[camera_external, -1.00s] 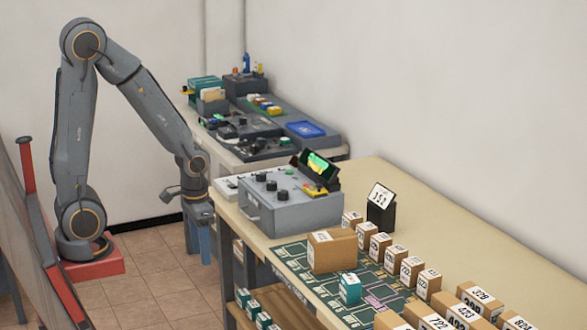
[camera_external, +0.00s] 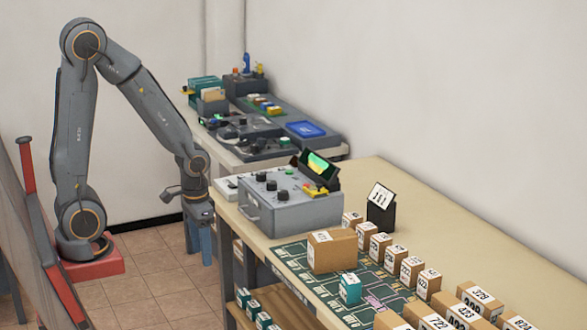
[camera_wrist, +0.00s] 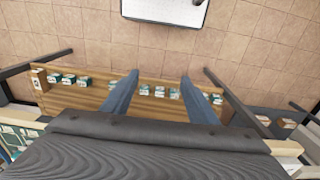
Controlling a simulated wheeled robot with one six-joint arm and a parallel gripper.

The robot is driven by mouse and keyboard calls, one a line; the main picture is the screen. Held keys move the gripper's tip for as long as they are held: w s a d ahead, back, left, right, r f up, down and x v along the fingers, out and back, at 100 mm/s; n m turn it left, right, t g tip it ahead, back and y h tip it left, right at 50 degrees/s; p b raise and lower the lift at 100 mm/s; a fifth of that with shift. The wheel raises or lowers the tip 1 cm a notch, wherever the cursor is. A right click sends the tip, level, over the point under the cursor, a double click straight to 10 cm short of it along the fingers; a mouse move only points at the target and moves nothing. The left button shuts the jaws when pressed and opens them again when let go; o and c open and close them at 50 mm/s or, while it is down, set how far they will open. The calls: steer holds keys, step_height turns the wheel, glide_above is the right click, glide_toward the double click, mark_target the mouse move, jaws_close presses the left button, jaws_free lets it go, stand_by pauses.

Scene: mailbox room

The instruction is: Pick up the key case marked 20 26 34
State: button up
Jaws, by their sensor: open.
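Several small teal-and-white cases (camera_wrist: 85,80) stand in a row on a wooden lower shelf (camera_wrist: 95,100) in the wrist view. Some also show at the bottom of the external view (camera_external: 252,308). Their markings are too small to read, so I cannot tell which, if any, is marked 20 26 34. Another teal-and-white case (camera_external: 350,288) stands on the dark green mat on the table. My gripper (camera_wrist: 158,78) is open, its two blue fingers apart with the shelf row seen beyond them. In the external view it hangs pointing down beside the table's left end (camera_external: 200,238), apart from the cases.
A grey control box (camera_external: 290,208) with knobs and a lit screen stands on the table. Cardboard boxes (camera_external: 332,252) and a black-framed number card (camera_external: 381,207) are to its right. A second table with equipment (camera_external: 250,130) is behind.

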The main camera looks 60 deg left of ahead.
step_height(320, 180, up, 11)
steer(key=w+d+r+m+p, duration=0.1)
steer(key=w+d+r+m, duration=0.1)
steer(key=w+d+m, duration=0.3)
steer(key=w+d+r+m+p, duration=0.1)
steer(key=w+d+r+m, duration=0.15)
steer(key=w, duration=0.55)
steer(key=m+p, duration=0.3)
steer(key=m, duration=0.9)
glide_above(351, 278)
steer(key=f, duration=0.8)
steer(key=shift+d+f, duration=0.4)
steer(key=shift+s+a+f+p, duration=0.15)
steer(key=shift+f+p, duration=0.55)
steer(key=shift+f, duration=1.45)
steer(key=shift+w+a+f+p, duration=0.15)
steer(key=shift+f+p, duration=0.55)
steer(key=shift+f, duration=1.4)
steer(key=c, duration=1.2)
